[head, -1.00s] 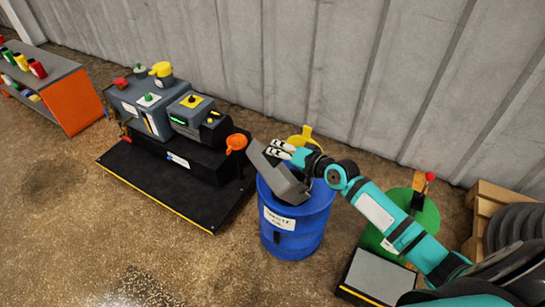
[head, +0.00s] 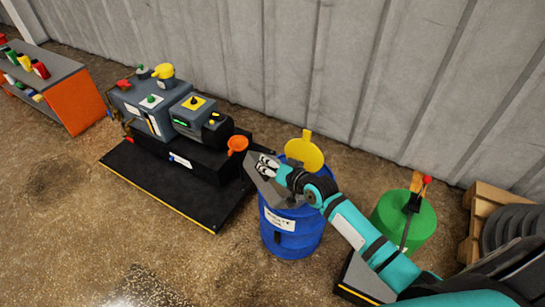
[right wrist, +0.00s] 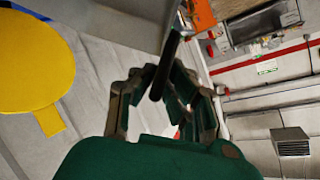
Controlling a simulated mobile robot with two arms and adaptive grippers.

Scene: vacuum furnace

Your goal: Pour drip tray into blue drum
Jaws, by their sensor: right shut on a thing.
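The blue drum (head: 290,240) stands upright on the floor with a white label on its front. The grey drip tray (head: 263,188) is over the left part of the drum's top, steeply tilted. My right gripper (head: 267,167) is at the tray's upper edge, and my forearm hides part of the drum's opening. In the right wrist view, my right gripper's fingers (right wrist: 165,90) are closed around a dark bar-like handle (right wrist: 166,66) below the tray's grey wall (right wrist: 115,18). The tray's inside and any liquid are hidden. My left gripper is out of view.
A yellow round lid (head: 304,154) stands raised behind the drum; it also shows in the right wrist view (right wrist: 35,65). The grey furnace machine (head: 150,108) on a black base (head: 160,190) is left, with an orange funnel-like part (head: 237,145). A green drum (head: 410,220) stands right.

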